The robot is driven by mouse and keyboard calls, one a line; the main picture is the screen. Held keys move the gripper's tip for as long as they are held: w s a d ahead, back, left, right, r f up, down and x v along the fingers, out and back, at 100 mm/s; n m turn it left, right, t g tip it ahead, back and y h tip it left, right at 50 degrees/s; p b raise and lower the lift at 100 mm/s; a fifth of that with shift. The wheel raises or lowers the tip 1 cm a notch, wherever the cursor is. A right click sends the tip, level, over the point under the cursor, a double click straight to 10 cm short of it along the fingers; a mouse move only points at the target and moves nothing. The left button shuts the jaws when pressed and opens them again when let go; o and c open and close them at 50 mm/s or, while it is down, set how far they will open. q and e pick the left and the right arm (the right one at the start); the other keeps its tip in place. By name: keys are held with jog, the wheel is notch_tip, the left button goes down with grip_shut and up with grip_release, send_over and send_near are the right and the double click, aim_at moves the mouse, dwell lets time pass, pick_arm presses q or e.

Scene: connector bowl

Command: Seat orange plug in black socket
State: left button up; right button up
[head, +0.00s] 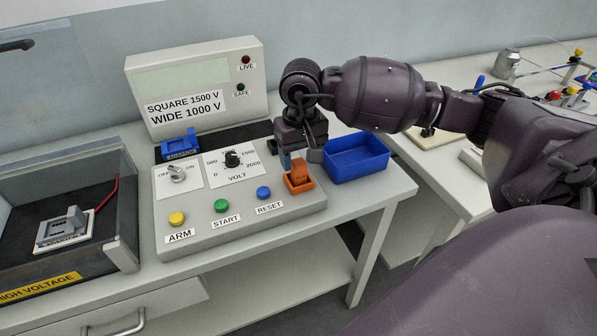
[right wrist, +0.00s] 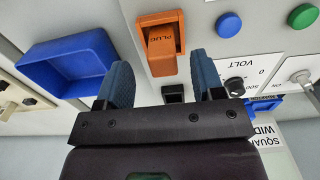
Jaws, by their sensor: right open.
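The orange plug (head: 299,174) sits in an orange holder (head: 300,187) at the right front of the sloped control panel. In the right wrist view the plug (right wrist: 162,42), marked PLUG, lies just beyond my fingertips. The black socket (right wrist: 174,93) is a small square opening on the panel, seen between my fingers; in the head view my gripper hides it. My right gripper (head: 299,160) is open and empty, pointing down close behind the plug. Its blue fingers (right wrist: 160,72) are apart, one on each side of the plug's line. My left gripper is not in view.
A blue bin (head: 356,158) stands right of the panel (head: 215,235). The panel carries a volt dial (head: 232,159), a switch, coloured buttons and a blue adaptor (head: 180,146). A display box (head: 197,90) stands behind. An open high-voltage box (head: 125,215) is at left.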

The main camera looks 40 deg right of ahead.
aim_at(299, 161)
jog(key=f, duration=0.4)
jog(key=shift+w+f, duration=0.35)
jog(key=shift+f, duration=0.05)
jog(key=c, duration=1)
